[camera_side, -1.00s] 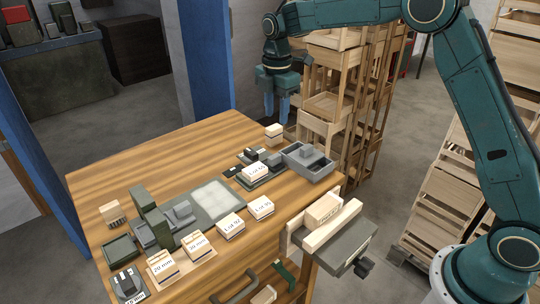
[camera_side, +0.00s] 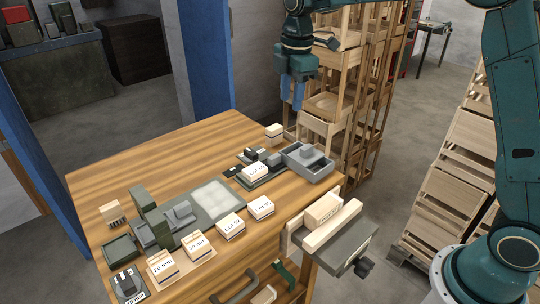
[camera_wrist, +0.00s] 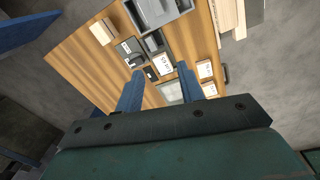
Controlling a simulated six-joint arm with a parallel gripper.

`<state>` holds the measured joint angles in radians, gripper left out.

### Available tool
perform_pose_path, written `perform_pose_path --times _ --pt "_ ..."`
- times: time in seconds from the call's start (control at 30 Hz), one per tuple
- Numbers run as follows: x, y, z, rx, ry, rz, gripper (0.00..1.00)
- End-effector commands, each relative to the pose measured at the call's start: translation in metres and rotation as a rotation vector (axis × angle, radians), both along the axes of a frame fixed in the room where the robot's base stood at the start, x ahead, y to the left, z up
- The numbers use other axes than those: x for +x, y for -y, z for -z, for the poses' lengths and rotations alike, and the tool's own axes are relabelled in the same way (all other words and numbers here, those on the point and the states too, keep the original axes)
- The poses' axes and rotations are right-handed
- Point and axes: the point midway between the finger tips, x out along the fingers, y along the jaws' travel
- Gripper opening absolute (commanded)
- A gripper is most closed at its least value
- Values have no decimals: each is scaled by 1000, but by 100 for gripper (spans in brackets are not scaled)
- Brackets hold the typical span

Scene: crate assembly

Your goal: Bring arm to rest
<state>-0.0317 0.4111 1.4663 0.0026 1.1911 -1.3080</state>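My gripper (camera_side: 293,98) hangs in the air above the far right part of the wooden workbench (camera_side: 150,160), with its blue fingers pointing down. In the wrist view its two blue fingers (camera_wrist: 158,90) stand apart with a gap between them and nothing held. The bench top lies well below the fingertips. My arm rises at the right of the side view and its top runs out of the picture.
A grey box (camera_side: 308,161) and small wooden blocks (camera_side: 274,131) stand on the bench below my gripper. A vise (camera_side: 340,240) holds a block at the front right. Stacked crates (camera_side: 340,110) stand close behind my gripper. Labelled blocks (camera_side: 231,226) lie near the front edge.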

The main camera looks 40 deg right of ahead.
Motion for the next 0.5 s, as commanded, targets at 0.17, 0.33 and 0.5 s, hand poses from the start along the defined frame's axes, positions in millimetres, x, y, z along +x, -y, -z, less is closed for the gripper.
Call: perform_pose_path --times 0.17,0.33,0.5 --pt "-36 3 -28 16 52 154 38" --pt "-72 6 -47 39 97 302 38" --pt "-109 8 -60 68 142 449 38"
